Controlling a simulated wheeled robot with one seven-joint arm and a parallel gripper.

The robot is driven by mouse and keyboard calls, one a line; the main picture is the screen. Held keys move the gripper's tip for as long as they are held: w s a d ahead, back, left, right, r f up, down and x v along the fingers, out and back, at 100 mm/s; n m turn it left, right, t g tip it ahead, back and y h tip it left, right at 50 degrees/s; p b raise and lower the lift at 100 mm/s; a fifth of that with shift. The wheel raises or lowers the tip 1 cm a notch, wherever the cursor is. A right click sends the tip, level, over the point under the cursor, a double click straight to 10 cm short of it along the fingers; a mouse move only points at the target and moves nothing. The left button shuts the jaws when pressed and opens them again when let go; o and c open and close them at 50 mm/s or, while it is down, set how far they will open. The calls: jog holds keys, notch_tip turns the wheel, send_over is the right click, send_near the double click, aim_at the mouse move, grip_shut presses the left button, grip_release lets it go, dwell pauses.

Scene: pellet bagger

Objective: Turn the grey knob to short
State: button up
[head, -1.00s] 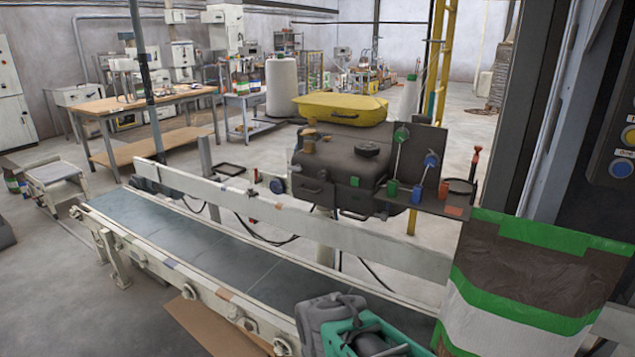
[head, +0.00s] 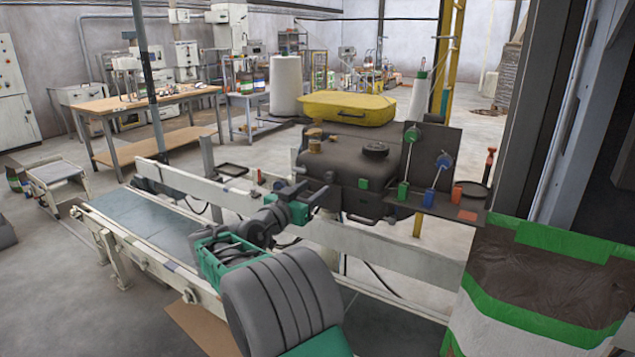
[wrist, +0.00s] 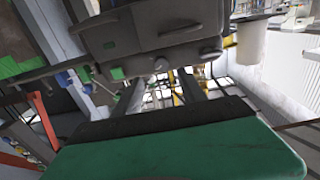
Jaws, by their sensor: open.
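The sewing head is a dark grey box (head: 345,182) on a stand behind the conveyor in the head view. A round dark grey knob (head: 375,150) sits on its top. I cannot tell its setting, or read any "short" mark. My gripper (head: 318,196) is at the lower left front of the box, below the knob's level. The head view does not show whether it touches the box. In the wrist view my gripper's two dark fingers (wrist: 162,82) stand apart, with nothing clearly between them.
The conveyor belt (head: 130,212) and its pale rail (head: 380,258) run below my arm. A shelf (head: 445,207) with green and blue parts juts out right of the box. A brown, white and green bag (head: 520,285) stands at the right.

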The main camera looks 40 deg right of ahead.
aim_at(328, 179)
jog(key=p+x, duration=0.1)
jog(key=x, duration=0.6)
jog(key=shift+w+d+f+p, duration=0.1)
jog(key=shift+w+f+p, duration=0.1)
jog(key=shift+p, duration=0.2)
jog(key=shift+c, duration=0.3)
grip_shut()
